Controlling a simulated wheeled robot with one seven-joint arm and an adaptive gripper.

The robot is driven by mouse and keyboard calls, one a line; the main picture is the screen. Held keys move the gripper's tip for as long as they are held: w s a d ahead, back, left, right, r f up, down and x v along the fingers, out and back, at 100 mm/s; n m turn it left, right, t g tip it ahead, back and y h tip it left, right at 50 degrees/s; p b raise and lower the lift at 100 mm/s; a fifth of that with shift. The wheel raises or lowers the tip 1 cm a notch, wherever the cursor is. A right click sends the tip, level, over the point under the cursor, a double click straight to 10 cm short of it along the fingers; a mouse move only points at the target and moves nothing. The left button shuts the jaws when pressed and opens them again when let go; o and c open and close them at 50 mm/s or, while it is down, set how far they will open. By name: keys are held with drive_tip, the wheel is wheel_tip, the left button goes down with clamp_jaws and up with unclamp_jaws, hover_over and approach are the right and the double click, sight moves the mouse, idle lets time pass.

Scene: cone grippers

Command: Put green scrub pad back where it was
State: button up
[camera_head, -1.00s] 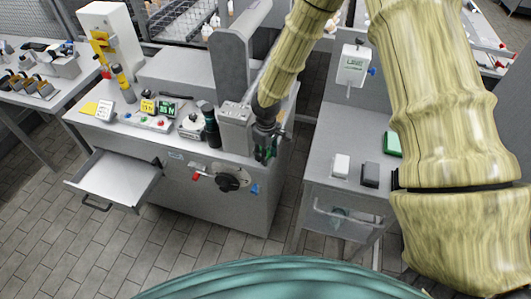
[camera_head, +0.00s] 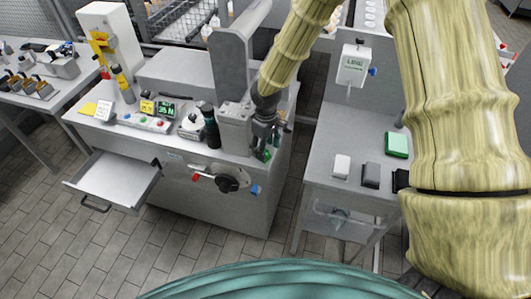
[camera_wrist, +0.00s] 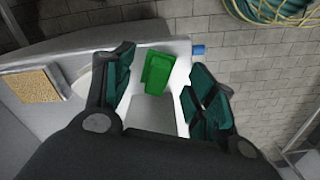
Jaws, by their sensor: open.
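A bright green pad-like piece (camera_wrist: 157,72) lies on a pale surface in the wrist view, between and beyond my fingertips. A little green (camera_head: 267,155) shows by my fingers in the head view, too small to make out fully. My gripper (camera_head: 262,143) is over the right front corner of the grey machine. In the wrist view my gripper (camera_wrist: 160,85) is open, its dark teal-padded fingers on either side of the green piece, with a gap visible to it. Another green block with a lighter top (camera_head: 397,145) sits on the right-hand table; I cannot tell which is the scrub pad.
The grey machine (camera_head: 215,205) carries a dark knob (camera_head: 228,180) and a blue piece (camera_head: 255,190) on its front. An open drawer (camera_head: 115,178) juts out at left. White and dark blocks (camera_head: 341,166) stand on the right table. A floor gap separates table and machine.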

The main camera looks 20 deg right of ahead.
sight(266, 151)
wheel_tip(266, 151, up, 8)
drive_tip(key=b, duration=0.1)
drive_tip(key=shift+r, duration=0.15)
idle(1.6)
